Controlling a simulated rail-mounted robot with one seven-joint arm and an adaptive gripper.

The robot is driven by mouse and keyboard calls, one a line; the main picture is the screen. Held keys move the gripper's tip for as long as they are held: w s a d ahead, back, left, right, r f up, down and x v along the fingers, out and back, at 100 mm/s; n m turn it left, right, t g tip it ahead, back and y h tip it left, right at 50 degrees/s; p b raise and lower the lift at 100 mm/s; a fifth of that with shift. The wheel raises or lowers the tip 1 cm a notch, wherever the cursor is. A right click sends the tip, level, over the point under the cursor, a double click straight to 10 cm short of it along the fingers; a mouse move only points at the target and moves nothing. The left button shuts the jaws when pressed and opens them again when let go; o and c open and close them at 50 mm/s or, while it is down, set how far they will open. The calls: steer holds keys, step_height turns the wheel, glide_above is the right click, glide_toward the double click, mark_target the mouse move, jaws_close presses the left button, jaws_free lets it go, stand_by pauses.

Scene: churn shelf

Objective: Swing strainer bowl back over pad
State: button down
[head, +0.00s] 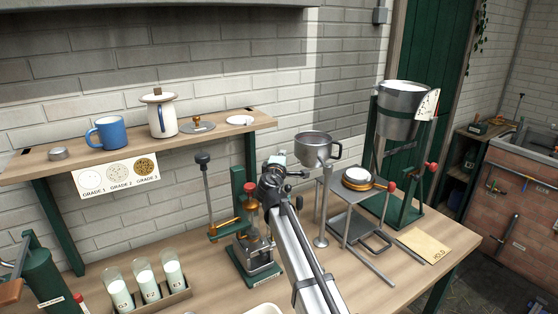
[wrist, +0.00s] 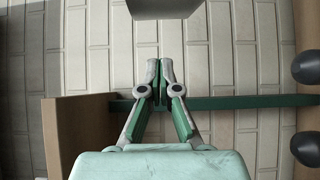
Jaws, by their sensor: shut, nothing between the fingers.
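The strainer bowl (head: 313,147) is a grey metal bowl with a loop handle on its right. It sits at the top of an upright metal post (head: 321,215). The pad (head: 358,176) is a white disc in a brass-coloured ring on a small metal stand, right of the bowl and lower; the bowl is not over it. My gripper (head: 276,162) is just left of the bowl, apparently apart from it. In the wrist view my gripper (wrist: 160,78) is shut and empty, with the fingertips together. A grey block-like shape at that view's top cannot be identified.
A green press-like device (head: 252,245) with a red knob stands close beside my arm. A large metal churn (head: 402,108) in a green stand is at the back right. Milk glasses (head: 145,280) stand front left.

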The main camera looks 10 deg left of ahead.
steer(key=w+d, duration=0.1)
steer(key=w+d+p, duration=0.1)
steer(key=w, duration=0.1)
steer(key=w+d+p, duration=0.1)
steer(key=w, duration=0.1)
steer(key=shift+w+d, duration=0.1)
steer(key=shift+w, duration=0.05)
stand_by(0.4)
